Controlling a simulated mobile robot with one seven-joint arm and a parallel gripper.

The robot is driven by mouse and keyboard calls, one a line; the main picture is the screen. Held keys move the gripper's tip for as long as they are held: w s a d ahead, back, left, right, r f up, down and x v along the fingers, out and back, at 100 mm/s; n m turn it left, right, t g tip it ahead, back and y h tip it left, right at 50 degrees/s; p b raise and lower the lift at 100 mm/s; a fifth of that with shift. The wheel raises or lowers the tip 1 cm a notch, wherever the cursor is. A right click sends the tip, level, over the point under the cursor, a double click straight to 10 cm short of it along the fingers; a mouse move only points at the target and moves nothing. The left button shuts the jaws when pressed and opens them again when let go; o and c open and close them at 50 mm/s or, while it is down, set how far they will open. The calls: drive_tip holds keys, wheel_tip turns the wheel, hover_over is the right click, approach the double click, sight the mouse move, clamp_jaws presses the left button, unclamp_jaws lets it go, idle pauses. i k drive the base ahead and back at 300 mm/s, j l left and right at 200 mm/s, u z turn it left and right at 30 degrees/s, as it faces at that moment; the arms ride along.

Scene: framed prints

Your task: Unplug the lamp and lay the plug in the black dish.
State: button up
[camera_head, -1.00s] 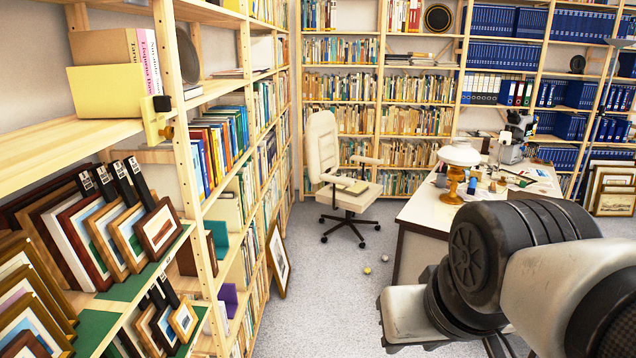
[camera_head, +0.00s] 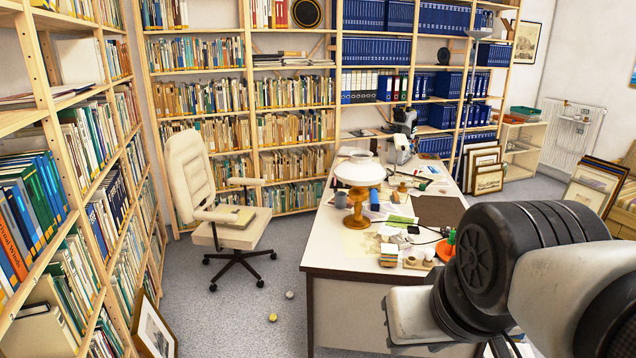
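A lamp with a white shade and an orange-amber base (camera_head: 357,198) stands on the left part of the desk (camera_head: 328,250). A thin dark cord runs across the desktop towards an orange object (camera_head: 447,246) at the right. I cannot tell whether the cord belongs to the lamp. I cannot make out a plug, a socket or a black dish for certain among the small items. My arm fills the lower right and hides the desk's right front. My gripper is not in view.
A cream office chair (camera_head: 232,215) stands left of the desk. Two small balls (camera_head: 272,317) lie on the grey floor. Full bookshelves line the left and back. A framed picture (camera_head: 153,330) leans at lower left. Floor between the left shelves and the desk is mostly clear.

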sight(403, 235)
drive_tip(key=i+l+z, duration=0.25)
drive_tip(key=i, duration=0.45)
drive_tip(key=i+z, duration=0.3)
drive_tip(key=i, duration=0.4)
drive_tip(key=i+l+u, duration=0.2)
drive_tip(key=i, duration=0.2)
drive_tip(key=i+l+u, duration=0.2)
drive_tip(key=i+l, duration=0.15)
drive_tip(key=i+j, duration=0.05)
drive_tip(key=i, duration=0.05)
